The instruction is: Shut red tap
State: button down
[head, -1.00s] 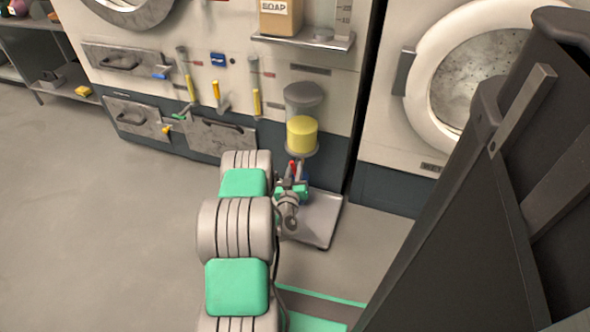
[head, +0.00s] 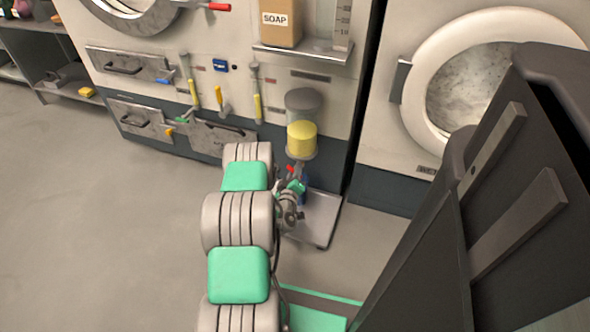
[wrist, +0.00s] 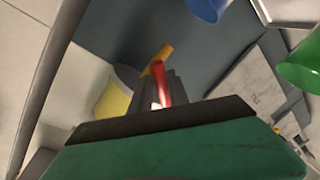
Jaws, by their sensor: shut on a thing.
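The red tap has a small red handle (head: 291,170) just below the yellow-filled cylinder in the head view. In the wrist view the red handle (wrist: 162,82) stands between my fingers, with a yellow-orange pipe-like piece (wrist: 158,60) behind it. My gripper (head: 293,182) is at the tap and shut on the red handle; it also shows in the wrist view (wrist: 163,92). The tap's body and spout are mostly hidden by my gripper and wrist. I cannot tell how far the tap is turned.
The yellow-filled cylinder (head: 301,140) hangs above my gripper, and a metal tray (head: 320,215) lies below. A soap box (head: 281,22) sits on a shelf. A dark panel (head: 500,220) fills the right foreground. Floor at left is clear.

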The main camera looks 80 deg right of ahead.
jog(key=n, duration=0.3)
jog(key=shift+w+d+r+g, duration=0.1)
jog(key=shift+g, duration=0.2)
jog(key=shift+n+g+y, duration=0.4)
jog(key=shift+n+g, duration=0.2)
jog(key=shift+n, duration=1.1)
jog(key=shift+r, duration=0.1)
jog(key=c, duration=1.3)
grip_release()
jog(key=a, duration=0.2)
jog(key=a+r+p, duration=0.1)
jog(key=a, duration=0.4)
jog(key=shift+w+a+r, duration=0.15)
jog(key=shift+a, duration=0.2)
